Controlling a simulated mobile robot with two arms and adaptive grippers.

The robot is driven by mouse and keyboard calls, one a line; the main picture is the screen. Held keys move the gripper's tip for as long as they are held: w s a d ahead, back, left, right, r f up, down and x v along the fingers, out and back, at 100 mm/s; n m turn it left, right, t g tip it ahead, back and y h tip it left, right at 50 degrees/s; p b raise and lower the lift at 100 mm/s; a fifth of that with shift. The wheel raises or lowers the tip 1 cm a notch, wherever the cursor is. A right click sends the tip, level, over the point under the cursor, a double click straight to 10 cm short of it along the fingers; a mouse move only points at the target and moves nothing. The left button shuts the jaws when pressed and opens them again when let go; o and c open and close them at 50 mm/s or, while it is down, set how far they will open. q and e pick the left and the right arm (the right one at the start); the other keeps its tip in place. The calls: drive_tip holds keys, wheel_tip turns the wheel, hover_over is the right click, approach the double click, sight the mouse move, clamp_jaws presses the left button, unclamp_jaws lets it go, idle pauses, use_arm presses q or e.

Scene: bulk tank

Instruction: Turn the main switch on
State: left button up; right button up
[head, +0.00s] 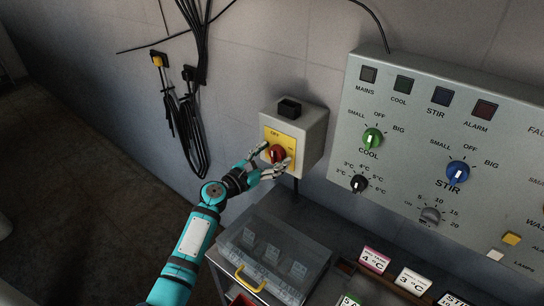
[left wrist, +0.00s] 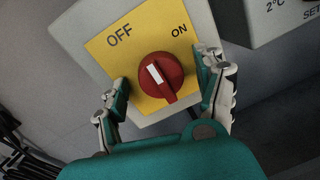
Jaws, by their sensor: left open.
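The main switch is a red rotary knob (left wrist: 172,68) on a yellow plate (left wrist: 103,47) marked OFF and ON. Its white mark sits at the upper left end of the knob's ridge, on the OFF side. In the head view the red knob (head: 277,153) is on the front of a grey wall box (head: 312,141). My left gripper (head: 275,158) is open in front of the plate. In the left wrist view its fingers (left wrist: 163,72) stand on either side of the knob, with visible gaps. My right gripper is not in view.
A large grey control panel (head: 400,125) with knobs and lamps is to the right of the box. A clear-lidded case (head: 270,255) with a yellow handle stands below, beside label cards (head: 374,260). Black cables (head: 190,130) hang on the wall at left.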

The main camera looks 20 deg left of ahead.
use_arm(q)
drive_tip(key=c, duration=1.2)
drive_tip(key=shift+o, duration=0.2)
drive_tip(key=shift+m, duration=0.4)
drive_tip(key=m+b, duration=0.1)
drive_tip(key=m, duration=0.7)
drive_tip(key=shift+d+g+y, duration=0.1)
drive_tip(key=shift+g+y, duration=0.2)
drive_tip(key=m, duration=0.4)
drive_tip(key=shift+y+b, duration=0.3)
drive_tip(key=shift+b, duration=0.1)
drive_tip(key=shift+s+d+f+m+y, duration=0.1)
drive_tip(key=shift+m+y, duration=0.2)
drive_tip(key=shift+m, duration=1.7)
